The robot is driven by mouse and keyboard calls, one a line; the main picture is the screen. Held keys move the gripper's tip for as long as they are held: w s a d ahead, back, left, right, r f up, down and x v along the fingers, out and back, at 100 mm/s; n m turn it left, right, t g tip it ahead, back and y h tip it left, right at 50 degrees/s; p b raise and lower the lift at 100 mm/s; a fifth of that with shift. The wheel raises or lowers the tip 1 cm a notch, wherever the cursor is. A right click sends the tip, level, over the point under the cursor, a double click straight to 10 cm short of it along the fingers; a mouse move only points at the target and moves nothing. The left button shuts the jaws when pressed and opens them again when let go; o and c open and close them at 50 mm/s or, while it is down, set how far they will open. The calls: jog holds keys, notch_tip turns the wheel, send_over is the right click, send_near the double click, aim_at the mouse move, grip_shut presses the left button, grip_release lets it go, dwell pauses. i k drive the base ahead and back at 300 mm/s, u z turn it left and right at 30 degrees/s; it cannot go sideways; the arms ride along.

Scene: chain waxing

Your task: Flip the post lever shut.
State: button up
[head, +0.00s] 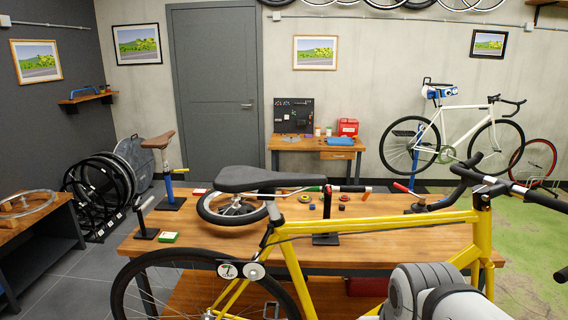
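I cannot tell for sure which part is the post lever. A short black stand (144,220) at the table's left end carries a tilted, light-tipped lever (147,203). Behind it, a brown saddle (158,141) sits on a post in a blue stand (168,188), with a small red lever (181,170) sticking out to the right. A black upright stand (327,215) stands mid-table behind the yellow bike (372,223). My gripper is not in view; only part of my arm shows at the bottom right.
The yellow bike stands in front of the wooden table (400,242), its black saddle (276,178) covering part of the top. A loose wheel (231,207) and small pucks lie on the table. A side bench (25,232) is at left. A white bike (450,130) hangs behind.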

aim_at(271, 226)
jog(key=k, duration=1.25)
jog(key=u, duration=0.5)
jog(key=i, duration=1.5)
jog(key=z, duration=0.5)
